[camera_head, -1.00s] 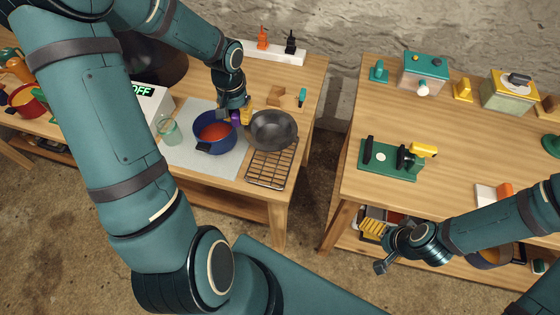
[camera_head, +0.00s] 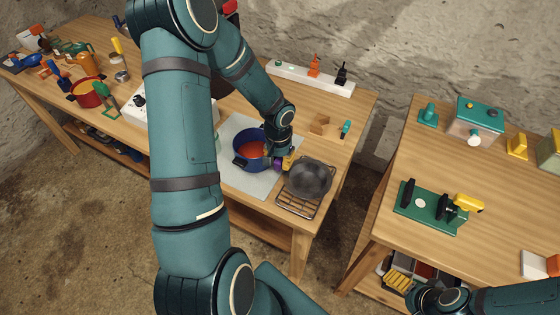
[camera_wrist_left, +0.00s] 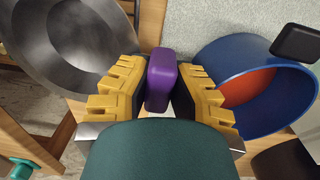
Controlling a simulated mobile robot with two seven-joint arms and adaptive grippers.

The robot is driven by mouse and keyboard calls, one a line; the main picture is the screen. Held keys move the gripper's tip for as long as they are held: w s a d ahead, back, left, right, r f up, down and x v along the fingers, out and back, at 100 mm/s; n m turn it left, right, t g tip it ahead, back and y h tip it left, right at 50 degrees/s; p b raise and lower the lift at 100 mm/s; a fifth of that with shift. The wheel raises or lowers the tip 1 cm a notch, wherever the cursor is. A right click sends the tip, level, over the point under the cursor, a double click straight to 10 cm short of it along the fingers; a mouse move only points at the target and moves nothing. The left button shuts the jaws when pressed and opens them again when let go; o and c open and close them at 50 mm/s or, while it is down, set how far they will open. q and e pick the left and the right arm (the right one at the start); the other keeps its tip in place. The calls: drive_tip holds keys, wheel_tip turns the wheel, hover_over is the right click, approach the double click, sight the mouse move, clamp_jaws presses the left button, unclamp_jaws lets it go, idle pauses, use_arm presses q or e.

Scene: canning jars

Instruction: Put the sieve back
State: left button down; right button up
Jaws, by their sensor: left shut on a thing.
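The sieve (camera_head: 309,178), a dark grey mesh bowl with a purple handle, is over the wire rack (camera_head: 291,207) near the table's front edge. Whether it touches the rack I cannot tell. My left gripper (camera_head: 287,160), with yellow fingers, is shut on the purple handle. In the left wrist view the purple handle (camera_wrist_left: 161,78) stands between the fingers, and the bowl (camera_wrist_left: 70,45) is at the upper left. The join of handle and bowl is hidden. My right gripper is out of view, below the bottom edge.
A blue pot (camera_head: 240,147) with red contents stands on a pale mat (camera_head: 237,183) beside the sieve. A gap separates this table from the right one (camera_head: 400,235).

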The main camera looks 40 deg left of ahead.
use_arm(q)
drive_tip(key=shift+f, duration=0.1)
drive_tip(key=c, duration=1)
unclamp_jaws()
drive_tip(key=shift+r, duration=0.2)
drive_tip(key=shift+r, duration=0.4)
drive_tip(key=r+p, duration=0.2)
drive_tip(key=r, duration=0.9)
drive_tip(key=shift+a+r, duration=0.1)
drive_tip(key=shift+a, duration=0.1)
drive_tip(key=shift+s, duration=0.1)
